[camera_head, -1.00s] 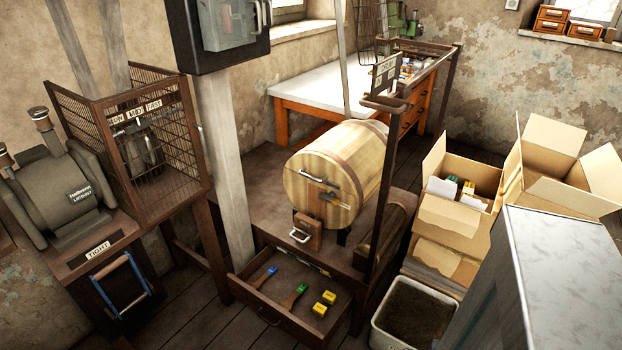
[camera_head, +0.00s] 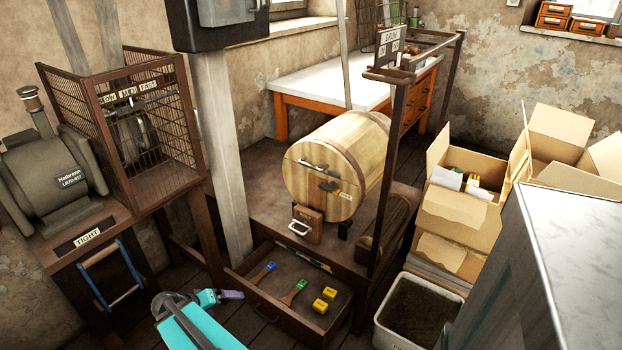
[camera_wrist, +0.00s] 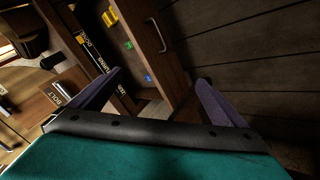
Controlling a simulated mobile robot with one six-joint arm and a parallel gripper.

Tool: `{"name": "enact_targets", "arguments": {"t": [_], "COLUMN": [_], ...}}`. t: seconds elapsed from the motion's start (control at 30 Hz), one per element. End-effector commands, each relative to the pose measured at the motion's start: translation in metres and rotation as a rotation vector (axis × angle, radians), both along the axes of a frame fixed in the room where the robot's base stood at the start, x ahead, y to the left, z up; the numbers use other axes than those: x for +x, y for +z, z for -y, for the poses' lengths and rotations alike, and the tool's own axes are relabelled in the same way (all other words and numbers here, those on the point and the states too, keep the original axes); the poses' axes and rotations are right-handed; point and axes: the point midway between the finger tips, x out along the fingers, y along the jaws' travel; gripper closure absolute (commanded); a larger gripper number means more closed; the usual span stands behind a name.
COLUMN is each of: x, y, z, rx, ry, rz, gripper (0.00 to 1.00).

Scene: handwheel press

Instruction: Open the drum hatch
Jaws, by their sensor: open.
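The wooden drum (camera_head: 362,150) lies on its side on a low platform, its round end facing me. A dark horizontal seam and metal fittings (camera_head: 318,166) cross that end, and the hatch there looks shut. A small tag (camera_head: 346,196) hangs at its right. A wooden block with a pale handle (camera_head: 307,226) sits below the drum face. My gripper (camera_head: 232,295) is low in front, left of the open drawer and well apart from the drum. In the wrist view its two purple fingers (camera_wrist: 160,82) are spread with nothing between them. A "BOLT" label (camera_wrist: 57,93) shows at left.
The open drawer (camera_head: 252,297) below the drum holds brushes and yellow blocks. A post (camera_head: 387,190) stands right of the drum, another (camera_head: 222,150) left. Cartons (camera_head: 455,212), a bin (camera_head: 418,312) and a grey cabinet (camera_head: 570,260) crowd the right.

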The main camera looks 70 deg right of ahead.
Motion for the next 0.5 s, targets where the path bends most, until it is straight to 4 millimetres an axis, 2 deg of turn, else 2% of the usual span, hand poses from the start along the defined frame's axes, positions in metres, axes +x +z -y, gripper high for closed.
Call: {"name": "enact_targets", "arguments": {"t": [0.03, 0.2, 0.37, 0.5], "x": [0.002, -0.003, -0.021, -0.047], "y": [0.010, 0.065, 0.125, 0.182], "z": [0.029, 0.114, 0.187, 0.242], "rx": [-0.062, -0.274, -0.479, -0.658], "ry": [-0.046, -0.178, -0.284, -0.359], "rz": [0.047, 0.197, 0.335, 0.454], "gripper": [0.05, 0.05, 0.05, 0.05]}}
